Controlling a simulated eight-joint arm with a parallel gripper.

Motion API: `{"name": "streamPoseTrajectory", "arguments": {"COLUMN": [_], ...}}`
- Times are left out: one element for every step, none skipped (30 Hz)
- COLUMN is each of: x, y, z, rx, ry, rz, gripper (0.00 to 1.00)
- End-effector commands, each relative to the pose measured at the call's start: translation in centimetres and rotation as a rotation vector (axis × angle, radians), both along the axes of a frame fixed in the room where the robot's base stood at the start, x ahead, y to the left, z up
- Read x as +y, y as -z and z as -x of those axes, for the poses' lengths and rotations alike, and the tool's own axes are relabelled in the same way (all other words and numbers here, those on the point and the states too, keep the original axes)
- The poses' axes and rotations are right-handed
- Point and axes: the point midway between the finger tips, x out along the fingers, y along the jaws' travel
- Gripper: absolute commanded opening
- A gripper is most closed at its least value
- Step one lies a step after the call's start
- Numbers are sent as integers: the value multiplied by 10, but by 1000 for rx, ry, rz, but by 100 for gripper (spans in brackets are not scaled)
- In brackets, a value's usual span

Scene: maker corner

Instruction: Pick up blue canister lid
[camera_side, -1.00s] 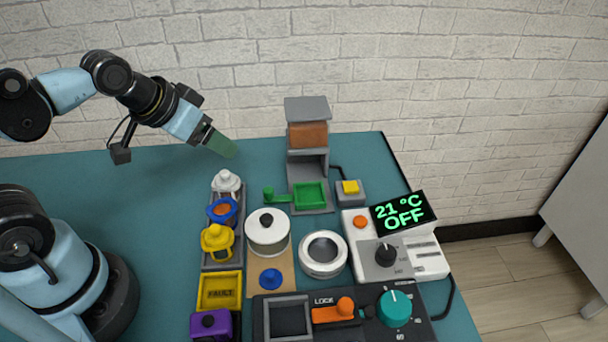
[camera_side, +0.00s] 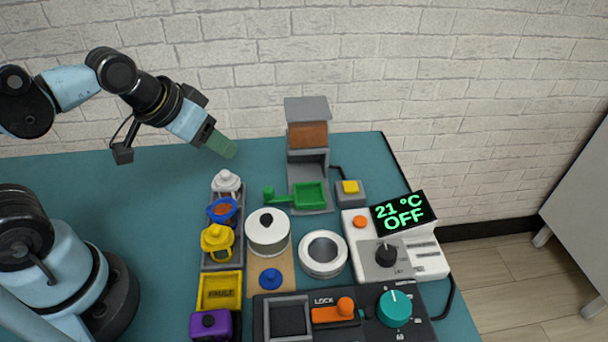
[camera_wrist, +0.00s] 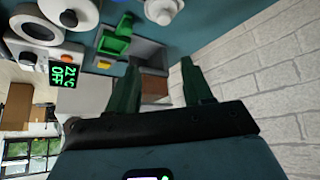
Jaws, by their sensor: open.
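A small blue lid (camera_side: 270,279) with a round knob lies on a tan board in front of the white pot. A blue canister (camera_side: 222,210) stands in the grey rack; its top looks open, with brown-orange inside. My gripper (camera_side: 226,149) is high at the back left, above the table and well away from both. In the wrist view my gripper's two green fingers (camera_wrist: 157,66) stand apart with nothing between them. The blue lid cannot be made out in the wrist view.
The rack (camera_side: 240,222) also holds a white canister (camera_side: 227,184) and a yellow canister (camera_side: 216,240). A white pot (camera_side: 267,232), white ring (camera_side: 323,254), yellow FAULT tray (camera_side: 219,292), purple box (camera_side: 210,325) and dark control panel (camera_side: 370,325) crowd around the lid.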

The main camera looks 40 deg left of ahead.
Motion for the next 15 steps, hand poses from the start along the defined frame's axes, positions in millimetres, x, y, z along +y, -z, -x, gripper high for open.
{"name": "streamPoseTrajectory", "arguments": {"x": [-12, -20, -33, -44, -55, -71, -83, -95, -109, -119, -129, -140, -148, -155, -163], "y": [0, 0, 0, 1, 1, 2, 3, 4, 5, 6, 6, 7, 8, 9, 10], "z": [-1, -1, 0, 1, 3, 6, 9, 13, 18, 22, 26, 32, 36, 40, 45], "rx": [29, 55, 95, 129, 167, 219, 259, 298, 347, 382, 415, 455, 481, 503, 529], "ry": [14, 20, 28, 33, 39, 43, 45, 47, 46, 44, 42, 37, 33, 29, 24], "rz": [16, 28, 44, 54, 64, 74, 77, 78, 75, 70, 64, 52, 43, 33, 21], "gripper": [50, 50, 50, 50, 50, 50, 50, 50, 50, 50, 50, 50, 50, 50, 50]}}
